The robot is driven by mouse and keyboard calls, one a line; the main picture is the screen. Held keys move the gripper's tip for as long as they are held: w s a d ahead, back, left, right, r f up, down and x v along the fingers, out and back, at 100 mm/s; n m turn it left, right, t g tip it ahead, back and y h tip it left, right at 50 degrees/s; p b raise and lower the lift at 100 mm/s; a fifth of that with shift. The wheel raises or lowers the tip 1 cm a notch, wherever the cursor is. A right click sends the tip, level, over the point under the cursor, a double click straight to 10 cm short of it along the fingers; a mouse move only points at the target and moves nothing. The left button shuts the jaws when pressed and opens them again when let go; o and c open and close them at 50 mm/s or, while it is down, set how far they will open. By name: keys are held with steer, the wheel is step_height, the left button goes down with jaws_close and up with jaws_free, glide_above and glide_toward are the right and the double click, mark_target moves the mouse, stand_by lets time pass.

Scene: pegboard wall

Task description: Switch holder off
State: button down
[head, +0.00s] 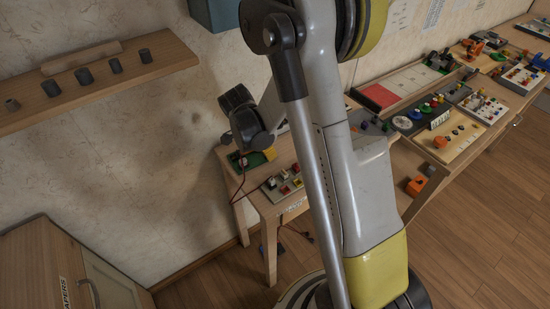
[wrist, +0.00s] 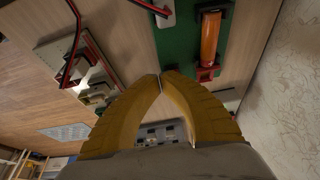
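My gripper (wrist: 160,76) has its two yellow fingers curved together with the tips meeting, and nothing shows held between them. Beyond the tips is a green board (wrist: 177,48) with an orange cylinder (wrist: 210,40) seated in a dark and red holder (wrist: 206,73). I cannot tell whether the fingertips touch the board. No clear switch lever or on/off state can be made out on the holder. In the head view the green board (head: 252,161) sits at the table's left end, partly hidden by my arm.
A panel with several coloured buttons (head: 284,183) lies beside the green board. The wall (wrist: 285,95) is close on the right. More boards, including a red and white one (head: 381,96), fill the table further right.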

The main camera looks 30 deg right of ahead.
steer(key=shift+w+f, duration=0.25)
steer(key=shift+w, duration=0.2)
steer(key=shift+w+a+f+b, duration=0.1)
steer(key=shift+w+a+b, duration=0.1)
steer(key=shift+b, duration=0.15)
steer(key=shift+s+r, duration=0.2)
steer(key=shift+w, duration=0.1)
steer(key=shift+a, duration=0.15)
steer(key=shift+a, duration=0.65)
